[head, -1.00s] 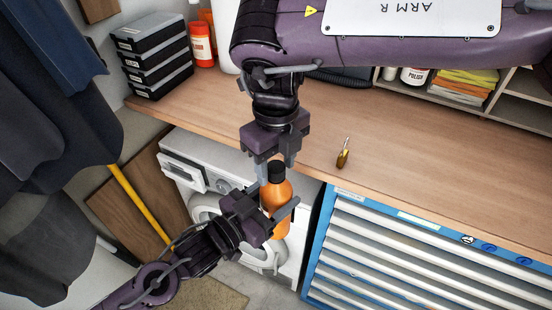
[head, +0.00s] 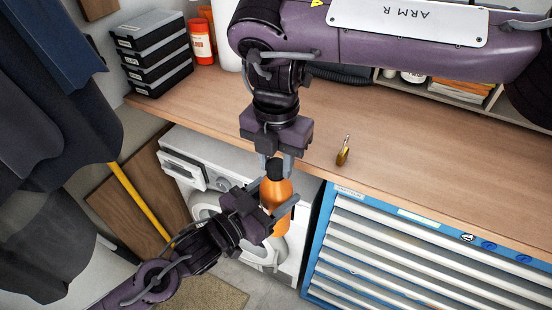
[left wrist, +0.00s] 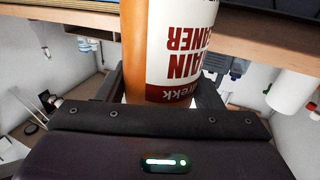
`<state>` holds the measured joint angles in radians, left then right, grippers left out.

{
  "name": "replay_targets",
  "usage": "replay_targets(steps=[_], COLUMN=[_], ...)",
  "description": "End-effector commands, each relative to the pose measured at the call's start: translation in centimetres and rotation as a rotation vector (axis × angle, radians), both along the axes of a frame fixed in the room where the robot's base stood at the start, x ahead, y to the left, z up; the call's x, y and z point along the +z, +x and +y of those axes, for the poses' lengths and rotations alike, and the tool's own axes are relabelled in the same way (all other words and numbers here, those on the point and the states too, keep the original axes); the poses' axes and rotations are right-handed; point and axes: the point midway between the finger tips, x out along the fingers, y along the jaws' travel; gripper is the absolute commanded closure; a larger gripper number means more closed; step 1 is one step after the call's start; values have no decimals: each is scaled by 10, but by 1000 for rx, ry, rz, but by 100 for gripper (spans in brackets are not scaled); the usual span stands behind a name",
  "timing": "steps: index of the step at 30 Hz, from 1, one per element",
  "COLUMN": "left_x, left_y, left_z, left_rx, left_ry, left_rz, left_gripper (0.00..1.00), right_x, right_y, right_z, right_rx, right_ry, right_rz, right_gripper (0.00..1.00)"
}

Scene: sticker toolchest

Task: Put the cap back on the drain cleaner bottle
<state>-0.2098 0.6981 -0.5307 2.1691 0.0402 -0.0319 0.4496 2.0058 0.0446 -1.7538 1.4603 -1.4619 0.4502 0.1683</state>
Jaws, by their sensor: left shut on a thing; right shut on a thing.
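The orange drain cleaner bottle (head: 277,193) stands roughly upright in front of the counter's front edge. My left gripper (head: 270,213) is shut on its body from the lower left. In the left wrist view the bottle (left wrist: 172,45) shows its white and dark red label between the fingers. The black cap (head: 274,168) is at the bottle's top, in line with the neck. My right gripper (head: 276,164) comes from above and is shut on the cap. The neck is hidden, so I cannot tell whether the cap is seated.
The wooden counter (head: 420,160) is mostly clear. A white washing machine (head: 185,170) is below, beside a blue drawer chest (head: 400,260). Black cases (head: 155,60) and red-orange bottles (head: 200,40) stand at the back left.

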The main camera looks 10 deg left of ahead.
Motion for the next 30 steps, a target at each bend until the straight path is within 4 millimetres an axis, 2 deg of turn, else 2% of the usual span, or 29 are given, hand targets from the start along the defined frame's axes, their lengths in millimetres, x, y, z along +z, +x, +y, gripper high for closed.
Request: replay_targets(steps=[15,18,23,24,28,30], left_x=[2,2,2,2,2,2], left_y=[0,0,-1,-1,0,0], left_z=[-1,-1,-1,-1,-1,-1], left_rx=[-2,-3,-3,-4,-3,-2], left_ry=[-3,-2,-2,-2,-3,-3], left_rz=[-5,-6,-6,-6,-5,-5], left_gripper=[100,100,100,100,100,100], right_x=[0,0,0,0,0,0], right_y=[1,1,1,1,1,0], right_z=[0,0,0,0,0,0], right_rx=[-1118,-1278,-1276,-1275,-1274,-1274], right_ry=[0,1,1,2,1,0], right_rz=[-2,-3,-3,-3,-3,-2], right_gripper=[96,96,96,64,47,47])
